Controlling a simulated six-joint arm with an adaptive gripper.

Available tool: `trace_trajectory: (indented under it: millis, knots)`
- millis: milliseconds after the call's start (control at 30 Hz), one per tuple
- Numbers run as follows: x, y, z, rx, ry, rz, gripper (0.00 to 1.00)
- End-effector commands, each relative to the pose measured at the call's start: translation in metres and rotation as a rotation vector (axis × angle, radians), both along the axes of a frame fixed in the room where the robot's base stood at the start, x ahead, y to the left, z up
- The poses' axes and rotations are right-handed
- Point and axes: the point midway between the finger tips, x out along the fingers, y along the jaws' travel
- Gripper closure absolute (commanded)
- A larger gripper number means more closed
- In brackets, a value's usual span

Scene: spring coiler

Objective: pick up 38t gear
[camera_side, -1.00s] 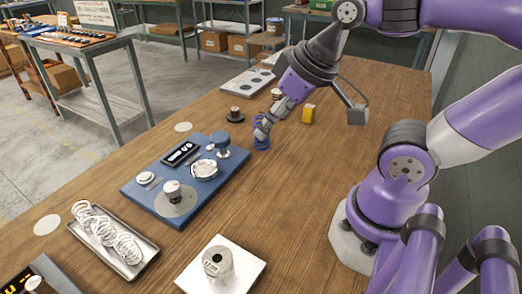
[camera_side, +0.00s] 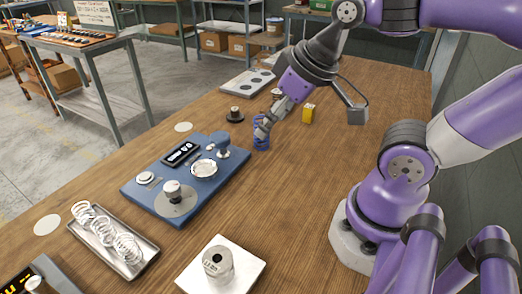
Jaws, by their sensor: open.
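I cannot read a tooth count on any part, so I cannot tell which one is the 38t gear. A dark disc with a knob on top (camera_side: 235,116) lies on the table left of my gripper. A grey disc with a knob (camera_side: 175,198) sits on the front of the blue coiler base (camera_side: 205,190). My gripper (camera_side: 262,133) is open and low over the table, right of the coiler. A blue coil (camera_side: 261,143) shows at its fingertips. I cannot tell whether the coil touches them.
A yellow block (camera_side: 308,113) stands right of my gripper. A light plate with dark round spots (camera_side: 248,82) lies behind. A tray (camera_side: 148,252) of white springs and a white plate (camera_side: 245,275) with a metal cylinder (camera_side: 218,262) are in front. The table's right middle is clear.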

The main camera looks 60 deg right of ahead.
Motion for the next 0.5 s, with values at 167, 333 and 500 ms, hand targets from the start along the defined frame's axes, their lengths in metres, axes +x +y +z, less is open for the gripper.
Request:
trace_trajectory:
  millis: [167, 333, 500]
  knots:
    - [0.004, -0.002, 0.002, -0.001, 0.002, -0.005, 0.32]
    - [0.04, -0.019, 0.015, -0.004, 0.025, -0.051, 0.32]
    - [0.108, -0.066, 0.019, -0.005, 0.054, -0.126, 0.32]
